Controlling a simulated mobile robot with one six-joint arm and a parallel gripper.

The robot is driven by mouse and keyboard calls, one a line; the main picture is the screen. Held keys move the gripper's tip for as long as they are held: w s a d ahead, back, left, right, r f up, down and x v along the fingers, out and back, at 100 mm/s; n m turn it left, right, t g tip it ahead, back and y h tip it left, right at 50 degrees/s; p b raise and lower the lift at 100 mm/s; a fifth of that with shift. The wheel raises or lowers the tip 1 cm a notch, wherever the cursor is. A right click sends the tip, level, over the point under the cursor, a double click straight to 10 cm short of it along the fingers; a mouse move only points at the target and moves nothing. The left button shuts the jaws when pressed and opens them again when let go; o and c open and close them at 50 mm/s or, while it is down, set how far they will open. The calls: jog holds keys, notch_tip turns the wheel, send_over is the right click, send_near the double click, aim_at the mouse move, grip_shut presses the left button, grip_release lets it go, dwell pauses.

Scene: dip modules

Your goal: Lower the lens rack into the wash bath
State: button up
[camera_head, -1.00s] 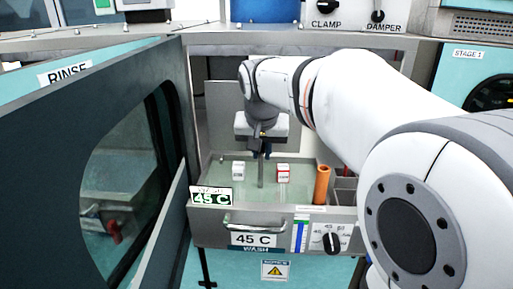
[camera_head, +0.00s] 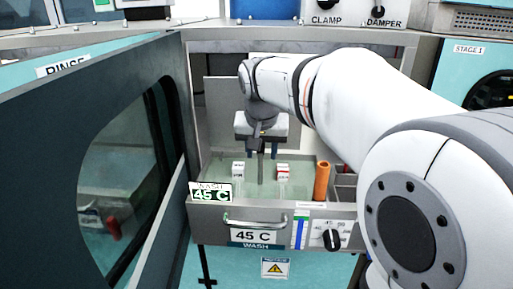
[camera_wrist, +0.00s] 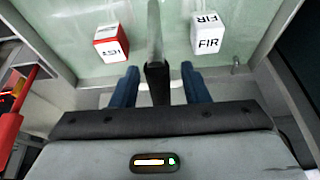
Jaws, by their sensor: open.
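The wash bath (camera_head: 210,216) is an open drawer-like tank with greenish liquid and a "45 C WASH" label. A thin upright post (camera_head: 261,172) stands in it, apparently the lens rack's handle; in the wrist view its dark top (camera_wrist: 158,88) lies between my blue fingers. The rack's lower part is hard to make out. My gripper (camera_head: 261,154) is open above the bath, with its fingers (camera_wrist: 159,70) on either side of the post and gaps visible. A white block (camera_wrist: 208,35) marked "FIR" and a red-and-white block (camera_wrist: 111,43) show on either side of the post.
An orange tube (camera_head: 321,182) stands at the bath's right end. The bath's front has a metal handle (camera_head: 254,224) and a black knob (camera_head: 331,240). A large dark door (camera_head: 130,140) with a window stands open at the left.

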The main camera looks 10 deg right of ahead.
jog(key=v, duration=0.8)
jog(key=shift+b, duration=0.35)
